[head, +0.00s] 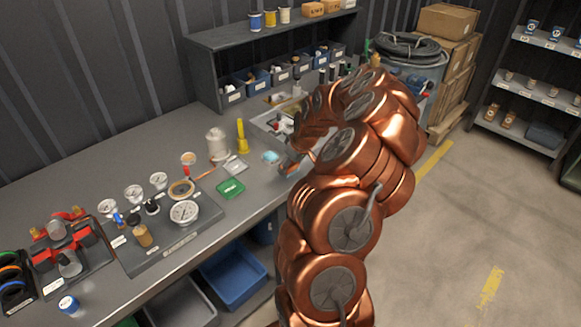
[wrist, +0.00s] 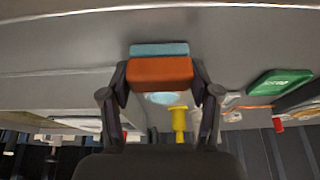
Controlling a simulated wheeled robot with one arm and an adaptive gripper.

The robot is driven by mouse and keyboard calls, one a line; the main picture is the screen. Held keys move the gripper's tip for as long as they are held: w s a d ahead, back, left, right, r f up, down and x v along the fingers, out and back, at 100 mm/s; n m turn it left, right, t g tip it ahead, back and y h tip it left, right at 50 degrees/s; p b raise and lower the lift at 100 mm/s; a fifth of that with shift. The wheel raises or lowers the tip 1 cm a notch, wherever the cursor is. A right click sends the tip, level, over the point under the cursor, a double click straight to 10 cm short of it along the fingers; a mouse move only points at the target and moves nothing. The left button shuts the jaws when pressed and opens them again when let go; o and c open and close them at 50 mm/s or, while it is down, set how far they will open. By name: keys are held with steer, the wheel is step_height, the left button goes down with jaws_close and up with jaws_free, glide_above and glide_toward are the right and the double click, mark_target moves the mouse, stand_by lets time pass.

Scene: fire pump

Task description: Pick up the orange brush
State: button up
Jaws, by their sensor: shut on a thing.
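The orange brush (wrist: 160,74) is an orange block with a teal strip (wrist: 160,49) along one side. In the wrist view it sits between the two dark fingers of my gripper (wrist: 161,80), which are shut on its two ends. In the head view my gripper (head: 289,164) is low over the right part of the grey bench, partly hidden by my copper arm. The brush is hard to make out there. I cannot tell whether it touches the bench top.
A light blue item (head: 270,157), a green card (head: 230,187), a yellow funnel-like piece (head: 242,137) and a white bottle (head: 217,145) stand near my gripper. A panel of gauges (head: 184,212) lies to the left. A shelf with bins (head: 233,95) stands behind.

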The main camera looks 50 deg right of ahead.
mark_target(291, 166)
steer(key=shift+r+b, duration=0.9)
steer(key=shift+r, duration=0.55)
steer(key=shift+s+a+r, duration=0.15)
steer(key=shift+s+a, duration=0.15)
steer(key=shift+s, duration=0.15)
steer(key=s+a+r+b, duration=0.1)
steer(key=s+a+b, duration=0.4)
steer(key=s+a, duration=0.4)
steer(key=shift+s+r+b, duration=0.2)
steer(key=shift+s+b, duration=0.15)
steer(key=shift+s, duration=1.05)
steer(key=shift+a, duration=0.1)
steer(key=o, duration=0.7)
steer(key=shift+c, duration=0.2)
steer(key=c, duration=0.4)
